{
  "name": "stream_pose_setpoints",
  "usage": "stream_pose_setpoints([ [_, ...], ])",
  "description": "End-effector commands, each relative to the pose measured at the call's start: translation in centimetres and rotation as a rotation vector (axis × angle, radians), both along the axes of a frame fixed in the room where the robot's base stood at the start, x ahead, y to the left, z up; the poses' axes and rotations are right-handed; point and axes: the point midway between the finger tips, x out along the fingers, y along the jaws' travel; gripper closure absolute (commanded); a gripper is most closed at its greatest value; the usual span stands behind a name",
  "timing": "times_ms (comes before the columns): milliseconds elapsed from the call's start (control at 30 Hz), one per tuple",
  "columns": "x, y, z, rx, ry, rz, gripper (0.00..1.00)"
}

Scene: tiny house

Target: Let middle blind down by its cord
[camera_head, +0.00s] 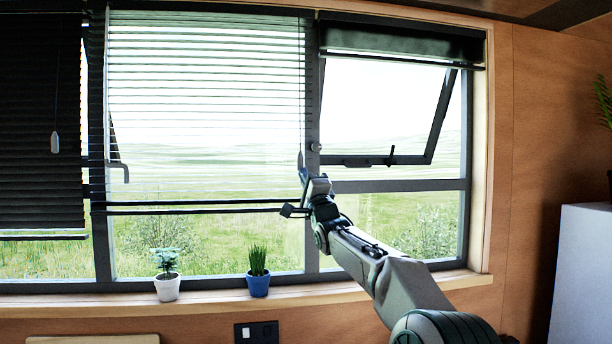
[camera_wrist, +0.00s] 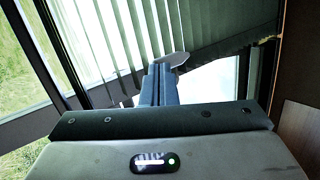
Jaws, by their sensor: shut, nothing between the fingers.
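The middle blind (camera_head: 205,95) hangs with its slats tilted open, and its dark bottom rail (camera_head: 190,207) is below the window's midheight. Its slats also show in the wrist view (camera_wrist: 110,40). My gripper (camera_head: 304,176) is raised at the blind's right edge, beside the window post. In the wrist view my gripper (camera_wrist: 160,72) has its fingers together and empty. A pale, pointed piece, perhaps the cord's pull (camera_wrist: 176,59), shows just at the fingertips; I cannot tell if they touch. The cord itself is too thin to make out.
The right blind (camera_head: 400,42) is raised over a tilted-open window (camera_head: 440,115). Two potted plants (camera_head: 167,286) (camera_head: 258,283) stand on the sill. A white cabinet (camera_head: 585,275) is at right.

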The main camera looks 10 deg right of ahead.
Motion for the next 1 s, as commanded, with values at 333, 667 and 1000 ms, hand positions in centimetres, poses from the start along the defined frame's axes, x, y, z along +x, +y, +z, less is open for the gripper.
stream_pose_setpoints([
  [333, 0.0, 0.0, 0.7, 0.0, 0.0, 0.0, 1.0],
  [667, 0.0, 0.0, 4.9, 0.002, -0.001, 0.0, 1.0],
  [1000, 0.0, 0.0, 4.9, 0.001, 0.0, 0.001, 1.0],
])
